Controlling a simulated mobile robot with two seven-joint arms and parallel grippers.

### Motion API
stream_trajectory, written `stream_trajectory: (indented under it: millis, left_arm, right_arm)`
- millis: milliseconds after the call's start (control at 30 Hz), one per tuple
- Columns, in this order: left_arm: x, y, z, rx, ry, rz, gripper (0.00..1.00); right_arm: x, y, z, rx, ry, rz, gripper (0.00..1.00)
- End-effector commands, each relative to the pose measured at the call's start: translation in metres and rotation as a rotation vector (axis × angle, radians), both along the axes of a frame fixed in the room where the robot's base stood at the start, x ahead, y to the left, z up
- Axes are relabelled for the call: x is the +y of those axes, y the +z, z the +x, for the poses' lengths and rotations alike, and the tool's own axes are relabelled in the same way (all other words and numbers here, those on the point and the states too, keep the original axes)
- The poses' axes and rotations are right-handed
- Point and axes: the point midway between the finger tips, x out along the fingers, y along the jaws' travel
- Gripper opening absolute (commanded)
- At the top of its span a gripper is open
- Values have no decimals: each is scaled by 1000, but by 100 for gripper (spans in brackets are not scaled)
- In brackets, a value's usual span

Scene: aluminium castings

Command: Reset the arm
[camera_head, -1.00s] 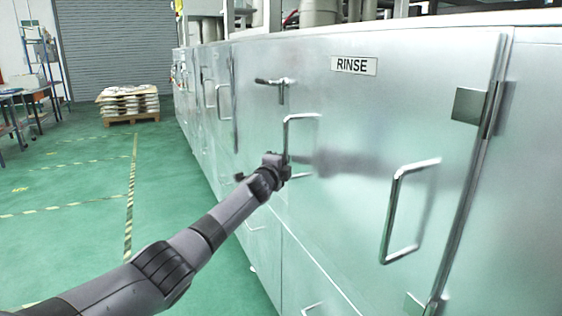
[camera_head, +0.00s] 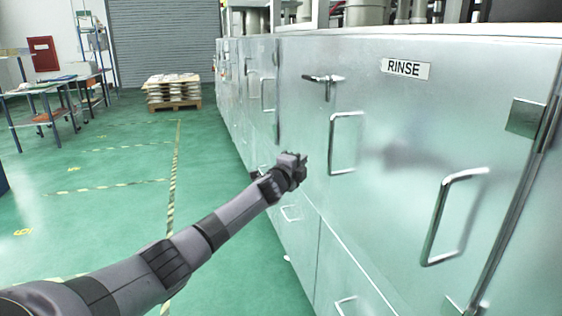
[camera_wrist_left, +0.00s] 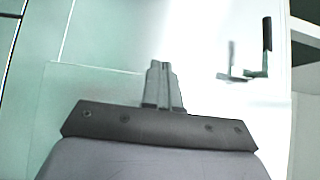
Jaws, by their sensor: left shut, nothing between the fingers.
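My left arm reaches in from the lower left of the head view. Its left gripper (camera_head: 301,160) is near the metal cabinet door marked RINSE (camera_head: 390,160), to the left of a door handle (camera_head: 345,143). It appears clear of that handle. In the left wrist view, the left gripper's fingers (camera_wrist_left: 163,86) are together with nothing between them, in front of a pale, bright surface. My right gripper is not in view.
A latch handle (camera_head: 325,79) and a second bar handle (camera_head: 450,216) stick out of the cabinet. Green floor (camera_head: 110,215) with striped tape lies open on the left. A loaded pallet (camera_head: 173,91) and a work table (camera_head: 50,92) stand farther back.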

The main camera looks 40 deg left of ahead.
Motion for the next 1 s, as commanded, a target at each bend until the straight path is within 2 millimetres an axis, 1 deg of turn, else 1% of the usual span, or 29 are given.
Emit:
stream_trajectory:
  millis: [100, 333, 500, 767, 867, 967, 1000]
  left_arm:
    - [11, -1, -16, 3, 1, 3, 0]
    - [25, -2, -39, 2, 1, 1, 0]
    - [29, -1, -46, 2, 1, 1, 0]
    - [28, -2, -47, 3, -1, -3, 0]
    - [17, -18, -49, 19, -18, -31, 0]
    - [-12, -56, -57, 56, -57, -107, 0]
    - [-28, -76, -63, 76, -75, -153, 0]
  right_arm:
    - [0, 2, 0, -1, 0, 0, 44]
    - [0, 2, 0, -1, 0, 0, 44]
    - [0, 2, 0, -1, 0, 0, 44]
    - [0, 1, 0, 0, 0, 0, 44]
    - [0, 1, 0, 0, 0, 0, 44]
    - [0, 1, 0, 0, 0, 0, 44]
    - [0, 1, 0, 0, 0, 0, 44]
